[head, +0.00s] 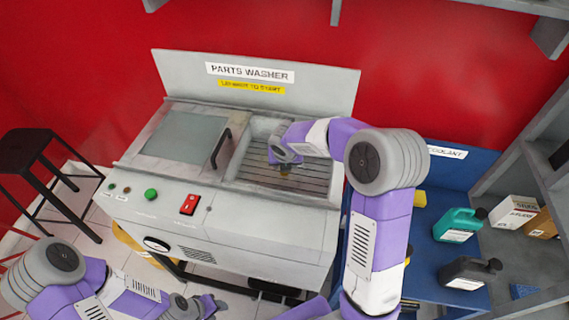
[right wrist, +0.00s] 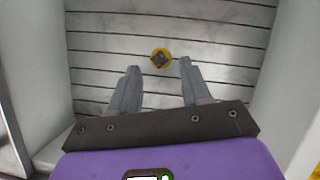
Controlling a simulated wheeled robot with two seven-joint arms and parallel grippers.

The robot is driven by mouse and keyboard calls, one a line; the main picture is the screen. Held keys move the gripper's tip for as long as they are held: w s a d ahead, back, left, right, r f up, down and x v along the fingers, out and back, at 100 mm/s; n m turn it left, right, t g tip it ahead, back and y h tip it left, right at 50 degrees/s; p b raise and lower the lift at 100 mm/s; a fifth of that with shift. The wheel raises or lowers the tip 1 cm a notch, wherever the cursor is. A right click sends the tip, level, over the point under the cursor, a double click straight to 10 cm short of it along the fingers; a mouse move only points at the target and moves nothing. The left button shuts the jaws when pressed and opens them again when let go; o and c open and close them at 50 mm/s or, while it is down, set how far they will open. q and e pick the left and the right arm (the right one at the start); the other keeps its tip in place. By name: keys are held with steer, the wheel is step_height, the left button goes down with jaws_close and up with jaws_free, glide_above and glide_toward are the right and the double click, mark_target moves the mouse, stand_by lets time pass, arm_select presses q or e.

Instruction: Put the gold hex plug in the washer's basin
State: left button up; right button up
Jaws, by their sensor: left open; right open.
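The gold hex plug (right wrist: 160,57) lies on the slatted floor of the washer's basin (head: 258,172), seen in the right wrist view just beyond my right fingertips. In the head view, it is mostly hidden by my right gripper. My right gripper (right wrist: 157,68) is open and empty, inside the basin with its fingers apart on either side of the plug's line and not touching it. The parts washer (head: 230,235) stands in front of me. My left gripper (head: 208,304) is open and empty, low in front of the washer.
The washer's lid (head: 182,138) with a black handle covers its left half. A red switch (head: 189,204) and a green button (head: 151,195) sit on the front panel. A black stool (head: 30,150) stands left. A teal jug (head: 458,224) and a black jug (head: 468,271) stand on the blue surface at right.

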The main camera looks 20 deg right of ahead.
steer(key=p+v, duration=0.2)
steer(key=v, duration=0.6)
steer(key=shift+r, duration=0.2)
steer(key=shift+s, duration=0.1)
